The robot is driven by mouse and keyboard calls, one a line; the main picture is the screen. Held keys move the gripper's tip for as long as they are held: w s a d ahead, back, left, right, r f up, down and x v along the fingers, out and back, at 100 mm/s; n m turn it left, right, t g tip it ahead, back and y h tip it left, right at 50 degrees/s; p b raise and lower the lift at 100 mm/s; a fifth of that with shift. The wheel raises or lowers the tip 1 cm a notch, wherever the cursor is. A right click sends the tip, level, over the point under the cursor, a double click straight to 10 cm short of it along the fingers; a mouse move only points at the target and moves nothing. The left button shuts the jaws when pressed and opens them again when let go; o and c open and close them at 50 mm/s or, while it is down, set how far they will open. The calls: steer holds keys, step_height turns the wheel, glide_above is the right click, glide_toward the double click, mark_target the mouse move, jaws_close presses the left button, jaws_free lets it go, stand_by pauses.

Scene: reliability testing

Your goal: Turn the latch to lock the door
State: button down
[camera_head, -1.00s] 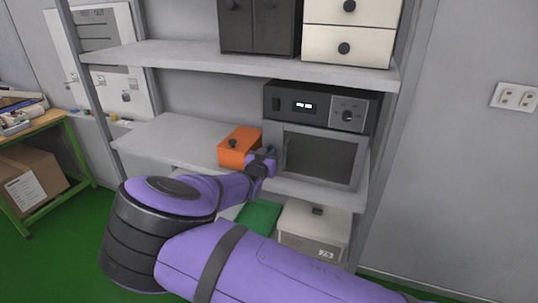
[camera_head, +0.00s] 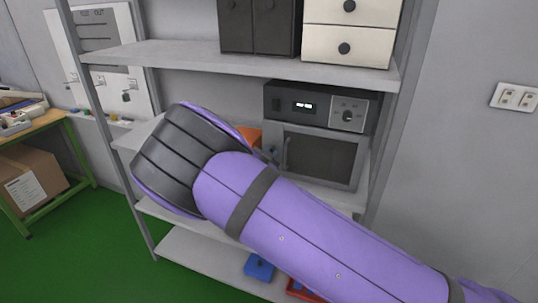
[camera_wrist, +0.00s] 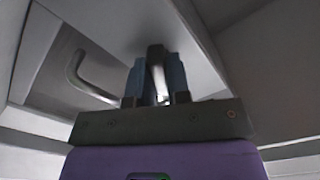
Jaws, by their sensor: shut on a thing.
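The grey oven-like chamber door (camera_head: 322,158) with a dark window looks shut below a black control panel (camera_head: 289,103). In the wrist view the door (camera_wrist: 60,38) has a curved grey handle (camera_wrist: 82,78). In the head view my purple arm hides most of the gripper and the latch, at the door's left edge. How far the latch is turned cannot be told.
The grey upper shelf (camera_head: 190,54) carries dark cabinets (camera_head: 256,27) and white drawers (camera_head: 346,44) above my arm. An orange bin (camera_head: 250,138) sits left of the chamber, mostly behind my arm. A blue bin (camera_head: 259,267) and a red bin (camera_head: 303,290) are low down.

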steer(key=m, duration=0.6)
steer(key=shift+m, duration=0.3)
steer(key=m, duration=0.5)
steer(key=shift+m, duration=0.4)
steer(key=c, duration=1.1)
jaws_free()
steer(key=v, duration=1)
steer(key=shift+s+a, duration=0.2)
steer(key=shift+s, duration=0.15)
